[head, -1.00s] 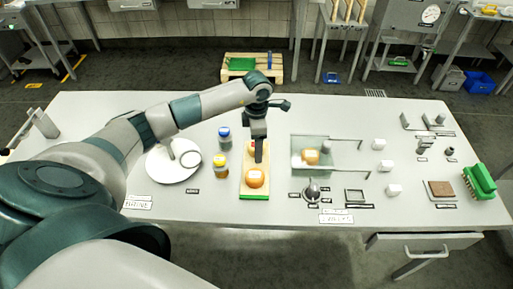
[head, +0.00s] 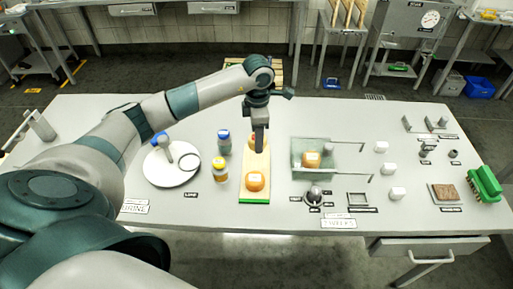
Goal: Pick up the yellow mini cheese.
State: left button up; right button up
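An orange-yellow mini cheese (head: 255,181) with a pale label sits on the near end of the wooden board (head: 256,163). A reddish cheese (head: 253,139) shows in part at the board's far end, mostly hidden by my gripper. Another orange-yellow cheese (head: 312,159) lies in the clear tray (head: 298,146) to the right. My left gripper (head: 259,151) points down over the far half of the board, just beyond the near cheese and apart from it in the picture. Its fingers overlap in this view, so whether they are open cannot be told. My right gripper is not in view.
Two small bottles, one blue-capped (head: 224,142) and one yellow (head: 220,171), stand left of the board. A white round plate (head: 172,174) with a blue-ended tool (head: 161,139) is farther left. White blocks (head: 397,193) and a green brush (head: 485,184) are at right.

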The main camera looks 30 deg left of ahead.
pick_arm(q)
jog(key=w+d+r+b, duration=0.4)
jog(key=d+r, duration=0.2)
jog(key=d, duration=0.4)
jog(key=shift+w+d+r, duration=0.25)
jog(key=shift+w, duration=0.1)
jog(key=shift+s+f, duration=0.1)
